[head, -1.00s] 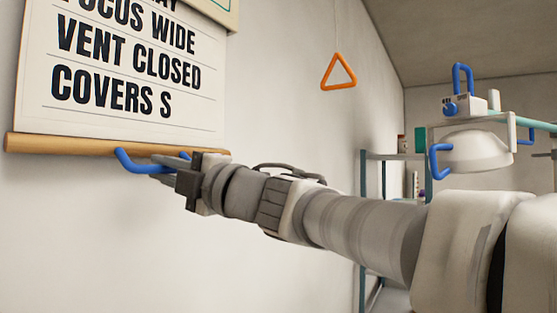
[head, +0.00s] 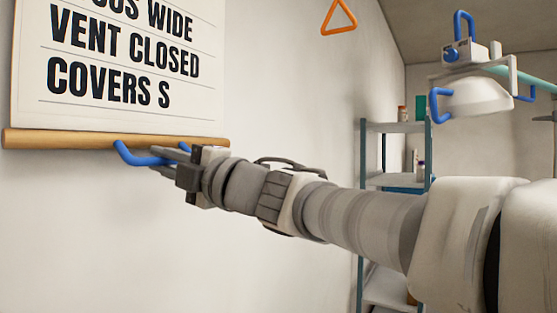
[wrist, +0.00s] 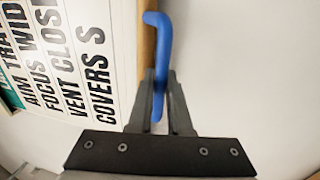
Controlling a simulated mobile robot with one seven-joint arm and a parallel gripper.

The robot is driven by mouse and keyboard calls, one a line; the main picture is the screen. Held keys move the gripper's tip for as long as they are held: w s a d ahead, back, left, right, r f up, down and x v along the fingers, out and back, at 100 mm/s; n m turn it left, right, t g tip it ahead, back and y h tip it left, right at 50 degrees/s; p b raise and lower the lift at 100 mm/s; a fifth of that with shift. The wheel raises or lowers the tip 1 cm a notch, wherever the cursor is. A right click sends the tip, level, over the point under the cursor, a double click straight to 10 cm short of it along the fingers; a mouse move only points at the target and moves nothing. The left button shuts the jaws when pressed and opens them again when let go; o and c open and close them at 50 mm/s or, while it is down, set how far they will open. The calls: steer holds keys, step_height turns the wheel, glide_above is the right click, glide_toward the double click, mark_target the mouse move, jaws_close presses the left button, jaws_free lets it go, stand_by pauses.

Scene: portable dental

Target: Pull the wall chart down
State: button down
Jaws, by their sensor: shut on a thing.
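The wall chart (head: 120,60) hangs on the wall at the upper left of the head view, with black printed lines and a wooden bar (head: 60,138) along its bottom edge. A blue handle (head: 128,155) is fixed at that bar. My gripper (head: 172,160) is at the handle, its fingers closed around it. In the wrist view, the blue handle (wrist: 158,50) runs down between the two fingers (wrist: 160,100), beside the wooden bar. The chart's top is out of the head view.
An orange triangular pull (head: 339,17) hangs at the top middle. A lamp with blue handles (head: 480,97) is at the upper right. Shelves (head: 395,127) with small bottles stand behind my arm. The wall below the chart is bare.

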steer(key=c, duration=0.8)
jaws_free()
steer(key=shift+c, duration=0.2)
steer(key=shift+d, duration=0.1)
steer(key=v, duration=1.7)
steer(key=shift+s+p, duration=0.15)
steer(key=shift+p, duration=0.2)
